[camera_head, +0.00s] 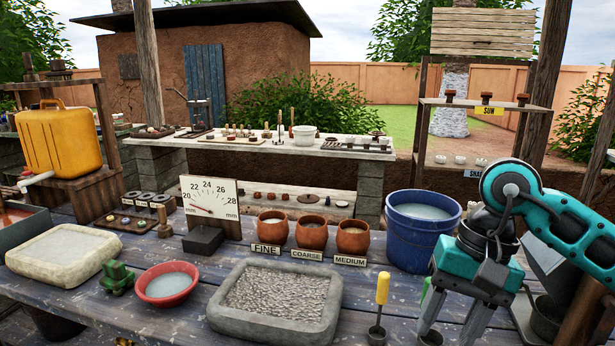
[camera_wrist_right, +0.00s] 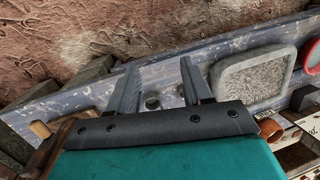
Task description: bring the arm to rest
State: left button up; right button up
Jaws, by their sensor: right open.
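My right arm comes in from the right in the head view. Its teal gripper (camera_head: 452,325) points down over the right end of the table, right of the yellow-handled tool (camera_head: 382,290) and in front of the blue bucket (camera_head: 424,232). In the right wrist view the two grey fingers of the gripper (camera_wrist_right: 158,78) stand well apart. Nothing is held between them. A small round metal thing (camera_wrist_right: 152,102) shows beyond them, apart from the fingers as far as I can tell. My left gripper is not in view.
A grey stone tray (camera_head: 275,333) of gravel, a red bowl (camera_head: 167,284), a pale stone basin (camera_head: 67,255) and a dial gauge (camera_head: 210,197) stand on the table. Several clay pots (camera_head: 311,232) stand behind the tray. Dark containers crowd the right edge near my arm.

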jog(key=s+a+r+m+g+y, duration=0.1)
jog(key=s+a+m+y, duration=0.1)
jog(key=a+m+y, duration=0.6)
jog(key=s+a+r+m+g+y, duration=0.1)
jog(key=s+a+m+y, duration=0.1)
jog(key=a+m+y, duration=0.55)
jog(key=w+d+f+m+t+h, duration=0.1)
jog(key=w+d+f+m+t, duration=0.15)
jog(key=m+t, duration=0.9)
jog(key=w+d+f+m+t+h, duration=0.1)
jog(key=w+f+m+t, duration=0.25)
jog(key=m+t, duration=0.8)
jog(key=d+f+m+g+h, duration=0.1)
jog(key=d+f+m+h, duration=0.2)
jog(key=f+m+h, duration=0.35)
jog(key=d+f+m+g+h, duration=0.2)
jog(key=d+f+m+h, duration=0.15)
jog(key=m, duration=0.65)
jog(key=s+d+f+m+g+h, duration=0.2)
jog(key=s+f+m, duration=0.3)
jog(key=f, duration=0.3)
jog(key=s+d+f+m+g+h, duration=0.2)
jog(key=s+f+m+g, duration=0.2)
jog(key=s+f+m, duration=0.2)
notch_tip(320, 180, down, 2)
jog(key=shift+s+d+f, duration=0.2)
jog(key=shift+s+d, duration=0.05)
jog(key=shift+d, duration=0.1)
